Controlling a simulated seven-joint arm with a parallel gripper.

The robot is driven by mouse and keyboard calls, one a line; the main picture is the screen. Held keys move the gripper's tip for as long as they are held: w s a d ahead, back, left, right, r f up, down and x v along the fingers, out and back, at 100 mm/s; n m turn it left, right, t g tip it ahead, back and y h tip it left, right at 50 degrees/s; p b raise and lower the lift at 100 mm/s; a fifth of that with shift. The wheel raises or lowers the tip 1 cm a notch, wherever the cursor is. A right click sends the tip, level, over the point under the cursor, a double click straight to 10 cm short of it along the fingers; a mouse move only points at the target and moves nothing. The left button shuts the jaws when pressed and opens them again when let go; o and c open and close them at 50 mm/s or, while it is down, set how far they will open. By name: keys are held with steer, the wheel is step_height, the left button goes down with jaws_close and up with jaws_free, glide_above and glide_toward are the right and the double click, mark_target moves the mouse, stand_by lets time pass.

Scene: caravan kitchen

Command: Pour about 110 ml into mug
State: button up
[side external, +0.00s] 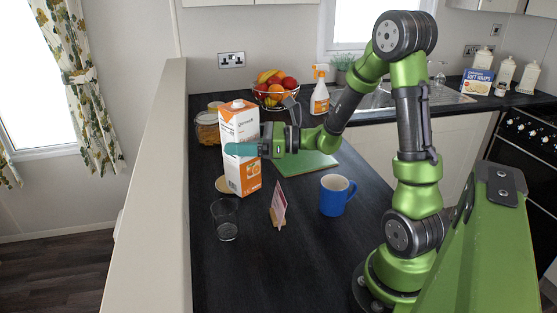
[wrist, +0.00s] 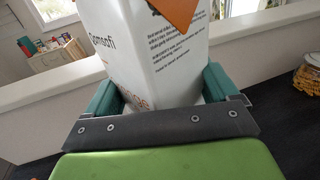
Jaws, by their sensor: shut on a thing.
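A white and orange carton (side external: 239,130) stands upright at the left of the counter in the side view. My gripper (side external: 245,149) is shut around its middle, with a teal finger across the front. In the wrist view the carton (wrist: 150,50) sits between the two teal fingers of my gripper (wrist: 160,97). The blue mug (side external: 336,195) stands upright on the counter to the right of the carton, its handle to the right. The inside of the mug is too small to read. I cannot tell whether the carton's base touches the counter.
An empty-looking clear glass (side external: 225,219) and a small card on a stand (side external: 278,204) stand in front of the carton. A green board (side external: 305,165) lies behind the mug. A fruit basket (side external: 274,94), a jar (side external: 208,128) and a spray bottle (side external: 320,97) stand further back.

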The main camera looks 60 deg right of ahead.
mark_target(237, 114)
steer(key=shift+d, duration=0.3)
steer(key=shift+r, duration=3)
steer(key=shift+w+d+f+m+h, duration=0.15)
steer(key=shift+w+m+h, duration=0.15)
steer(key=shift+h, duration=0.2)
steer(key=shift+w+h, duration=0.15)
steer(key=shift+h, duration=0.15)
steer(key=a+r+m+t+h, duration=0.1)
steer(key=a+r+h, duration=0.1)
steer(key=a+r, duration=0.2)
steer(key=w+a, duration=0.1)
steer(key=a, duration=0.2)
steer(key=shift+a+m, duration=0.2)
steer(key=shift+m, duration=0.2)
